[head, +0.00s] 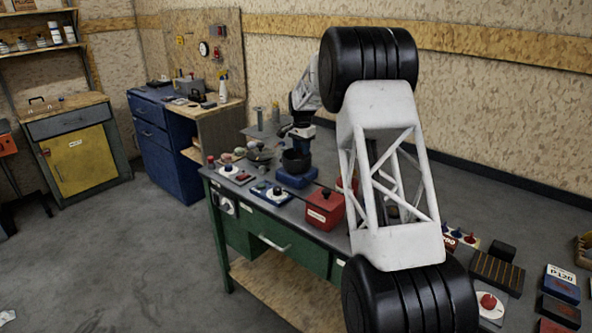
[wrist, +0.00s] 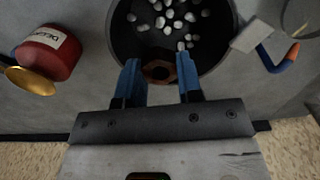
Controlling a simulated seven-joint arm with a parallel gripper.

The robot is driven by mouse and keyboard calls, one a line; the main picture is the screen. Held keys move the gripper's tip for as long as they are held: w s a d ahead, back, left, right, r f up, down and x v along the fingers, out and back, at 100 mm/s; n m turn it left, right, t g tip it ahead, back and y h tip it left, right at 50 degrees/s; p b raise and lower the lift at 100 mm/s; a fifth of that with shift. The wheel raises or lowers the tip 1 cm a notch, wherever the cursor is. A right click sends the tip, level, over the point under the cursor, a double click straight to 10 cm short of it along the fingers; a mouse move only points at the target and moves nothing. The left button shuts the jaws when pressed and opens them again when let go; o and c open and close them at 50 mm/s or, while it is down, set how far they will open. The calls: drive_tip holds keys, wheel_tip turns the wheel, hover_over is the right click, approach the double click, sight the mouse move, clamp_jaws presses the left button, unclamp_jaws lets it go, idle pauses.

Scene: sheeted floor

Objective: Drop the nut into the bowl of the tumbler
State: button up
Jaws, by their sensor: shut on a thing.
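The tumbler stands on the green workbench in the head view, with a black bowl (head: 296,160) on a blue base (head: 296,178). In the wrist view the dark round bowl (wrist: 122,38) holds several pale stones. My gripper (wrist: 161,72) has its two blue fingers shut on a brown nut (wrist: 158,70), one finger on each side. The nut shows over the near part of the bowl, inside its rim as seen from above; its height above the bowl floor is hard to tell. In the head view my gripper (head: 299,137) is just above the bowl, and the nut cannot be made out.
A red labelled container (wrist: 48,52) and a gold disc (wrist: 30,81) lie left of the bowl in the wrist view. A clear vessel (wrist: 300,15) and a blue tool with an orange tip (wrist: 278,60) are right. A red box (head: 325,208) stands in front of the tumbler.

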drive_tip(key=o, duration=1)
drive_tip(key=shift+r, duration=3.85)
drive_tip(key=shift+s, duration=0.1)
